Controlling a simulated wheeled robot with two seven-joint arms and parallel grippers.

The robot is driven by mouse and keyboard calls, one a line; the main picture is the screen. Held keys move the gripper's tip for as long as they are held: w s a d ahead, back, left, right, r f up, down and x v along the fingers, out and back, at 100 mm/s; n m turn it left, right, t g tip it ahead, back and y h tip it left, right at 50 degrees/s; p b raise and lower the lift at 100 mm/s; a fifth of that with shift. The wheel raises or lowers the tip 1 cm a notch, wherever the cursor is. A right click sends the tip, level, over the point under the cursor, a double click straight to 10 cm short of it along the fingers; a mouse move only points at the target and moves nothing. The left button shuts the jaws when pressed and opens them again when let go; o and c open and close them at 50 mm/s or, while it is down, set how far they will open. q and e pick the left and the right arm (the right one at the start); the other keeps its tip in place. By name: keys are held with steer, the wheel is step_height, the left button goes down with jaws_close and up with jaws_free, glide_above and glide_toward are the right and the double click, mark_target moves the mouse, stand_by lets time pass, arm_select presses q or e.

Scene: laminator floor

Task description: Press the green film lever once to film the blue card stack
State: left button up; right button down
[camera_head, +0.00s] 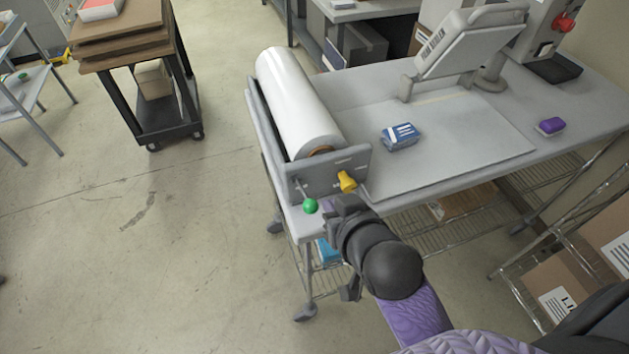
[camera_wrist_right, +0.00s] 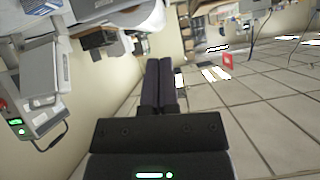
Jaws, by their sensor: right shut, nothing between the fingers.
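The green film lever (camera_head: 310,205) is a green ball on a thin rod at the front end of the film roller unit (camera_head: 330,177). The blue card stack (camera_head: 400,137) lies on the grey table board, right of the roll. My right gripper (camera_head: 338,207) is just right of the green lever and below the yellow knob (camera_head: 347,182), apart from the green ball. In the right wrist view its two dark fingers (camera_wrist_right: 158,85) are together with nothing between them. The fingertips are partly hidden in the head view. My left gripper is not in view.
A white film roll (camera_head: 297,100) lies along the table's left edge. A purple block (camera_head: 551,126) sits at the right of the table. A grey machine (camera_head: 470,38) stands at the back. A dark cart (camera_head: 165,112) with cardboard stands at the left; the floor between is clear.

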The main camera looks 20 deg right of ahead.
steer(key=shift+d+r, duration=0.1)
steer(key=shift+r, duration=0.5)
glide_above(314, 208)
steer(key=w, duration=0.1)
steer(key=f, duration=0.5)
steer(key=shift+d, duration=0.25)
steer(key=f, duration=0.2)
steer(key=shift+s+a+f, duration=0.2)
steer(key=shift+f, duration=0.1)
steer(key=shift+s+f, duration=0.3)
steer(key=shift+f, duration=0.3)
